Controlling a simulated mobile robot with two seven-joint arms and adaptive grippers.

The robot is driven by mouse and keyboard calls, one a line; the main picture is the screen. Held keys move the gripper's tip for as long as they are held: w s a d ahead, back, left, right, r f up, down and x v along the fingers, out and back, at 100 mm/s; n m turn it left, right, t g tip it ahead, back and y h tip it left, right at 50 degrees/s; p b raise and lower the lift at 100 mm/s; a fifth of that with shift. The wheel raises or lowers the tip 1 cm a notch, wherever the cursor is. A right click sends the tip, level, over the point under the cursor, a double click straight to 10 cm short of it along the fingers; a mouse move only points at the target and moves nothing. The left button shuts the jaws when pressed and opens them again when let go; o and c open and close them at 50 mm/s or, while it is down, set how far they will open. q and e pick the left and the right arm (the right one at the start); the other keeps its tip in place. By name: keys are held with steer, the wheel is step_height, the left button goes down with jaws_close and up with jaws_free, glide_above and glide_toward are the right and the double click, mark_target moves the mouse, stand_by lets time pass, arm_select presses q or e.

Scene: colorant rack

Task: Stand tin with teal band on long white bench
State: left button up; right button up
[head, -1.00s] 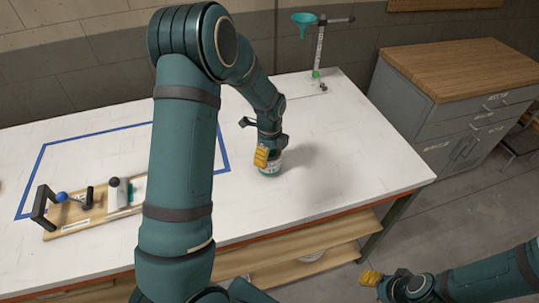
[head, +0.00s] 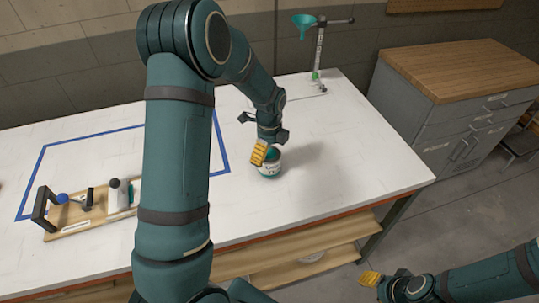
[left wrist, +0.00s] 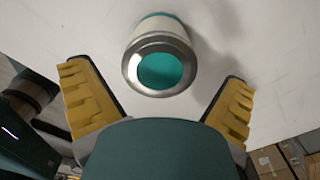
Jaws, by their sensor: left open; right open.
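The tin with the teal band (head: 272,166) stands upright on the long white bench (head: 330,150). In the left wrist view the tin (left wrist: 160,50) shows from above, with a metal rim and a teal top. My left gripper (head: 261,153) is open beside and above the tin. In the left wrist view the yellow fingers of my left gripper (left wrist: 160,98) are spread wide, and the tin lies beyond the tips, not held. My right gripper (head: 370,279) is low at the right, off the bench; the gap between its fingers is hard to see.
A wooden board with fittings (head: 95,212) sits on the bench at the left, partly inside a blue tape outline (head: 90,136). A stand with a teal funnel (head: 304,22) is at the back. A grey drawer cabinet (head: 450,125) stands to the right. The bench right of the tin is clear.

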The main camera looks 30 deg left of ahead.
arm_select(q)
step_height(320, 180, up, 10)
steer(key=p, duration=0.1)
arm_select(e)
steer(key=shift+w+r, duration=0.15)
steer(key=shift+r, duration=0.4)
arm_select(q)
steer(key=shift+s+f, duration=0.1)
